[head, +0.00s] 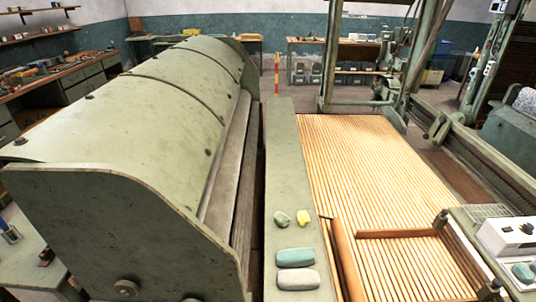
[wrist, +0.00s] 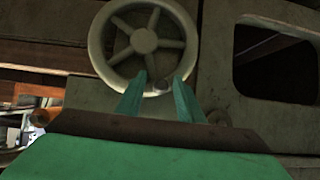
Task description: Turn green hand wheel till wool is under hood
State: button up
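A round, spoked hand wheel (wrist: 143,40) fills the upper middle of the wrist view; it looks dull grey-green in the dim light. A small pale knob sits low on its rim. My gripper (wrist: 160,82) has two teal fingers spread apart, at the wheel's lower rim with the knob between them. Contact cannot be told. In the head view, a large green curved hood (head: 150,95) stands at left, and a lattice apron (head: 375,165) of wooden slats lies at right. I cannot make out wool on the slats. My gripper and the wheel do not show in the head view.
A green ledge (head: 290,195) between hood and apron bears a green lump (head: 281,218), a yellow lump (head: 303,218), a teal block (head: 295,258) and a grey block (head: 298,279). A wooden frame (head: 400,234) lies across the near slats. A dark opening (wrist: 272,65) is right of the wheel.

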jog(key=shift+w+r, duration=0.1)
jog(key=shift+w, duration=0.05)
grip_shut()
jog(key=shift+d, duration=0.15)
jog(key=shift+c, duration=1.5)
grip_release()
jog(key=shift+d+r, duration=0.1)
jog(key=shift+d, duration=0.15)
jog(key=o, duration=0.4)
jog(key=shift+c, duration=0.2)
jog(key=s, duration=0.8)
